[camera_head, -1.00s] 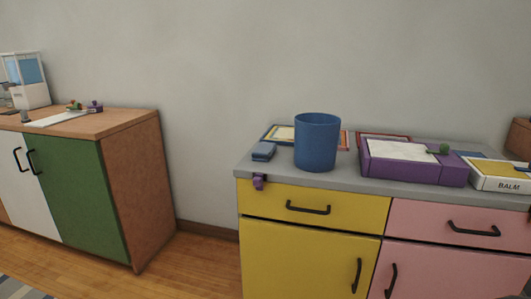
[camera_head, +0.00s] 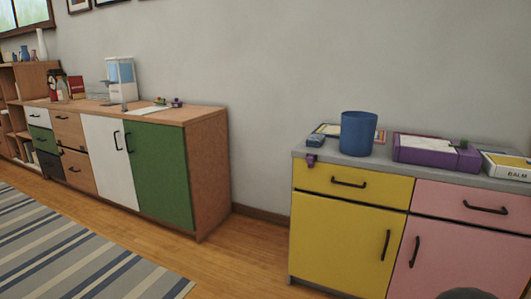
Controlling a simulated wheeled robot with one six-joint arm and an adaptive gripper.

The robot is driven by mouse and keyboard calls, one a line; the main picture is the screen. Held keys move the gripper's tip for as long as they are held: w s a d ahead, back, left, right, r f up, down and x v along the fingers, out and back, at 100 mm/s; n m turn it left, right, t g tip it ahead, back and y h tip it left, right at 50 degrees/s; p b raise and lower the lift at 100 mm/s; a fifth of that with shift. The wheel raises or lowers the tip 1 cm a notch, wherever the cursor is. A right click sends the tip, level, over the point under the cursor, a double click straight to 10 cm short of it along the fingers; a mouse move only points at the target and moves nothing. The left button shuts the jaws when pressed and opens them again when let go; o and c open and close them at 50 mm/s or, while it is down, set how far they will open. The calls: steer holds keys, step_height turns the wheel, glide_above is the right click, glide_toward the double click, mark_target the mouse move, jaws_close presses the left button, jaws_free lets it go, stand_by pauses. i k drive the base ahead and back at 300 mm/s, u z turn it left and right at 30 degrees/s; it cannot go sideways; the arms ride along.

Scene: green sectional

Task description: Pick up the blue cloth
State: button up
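A small blue-grey folded item (camera_head: 316,139), which may be the blue cloth, lies at the left end of the grey countertop (camera_head: 300,152) over the yellow cabinet. It is too small to tell whether it is fabric. A blue cylindrical cup (camera_head: 359,134) stands upright just right of it. My gripper is not in view. A dark rounded shape, which I cannot identify, shows at the bottom right edge.
A purple tray-like box (camera_head: 425,157) and a white BALM box (camera_head: 507,166) are farther right on the counter. A small purple object (camera_head: 310,160) is at its left front edge. A green-and-white cabinet (camera_head: 160,174) stands left. Wood floor and a striped rug (camera_head: 70,250) lie in front.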

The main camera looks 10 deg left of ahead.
mark_target(315, 140)
steer(key=z, duration=0.7)
steer(key=k, duration=0.2)
steer(key=u, duration=1.75)
steer(key=i, duration=0.95)
steer(key=z, duration=0.75)
steer(key=i, duration=0.7)
steer(key=z, duration=0.8)
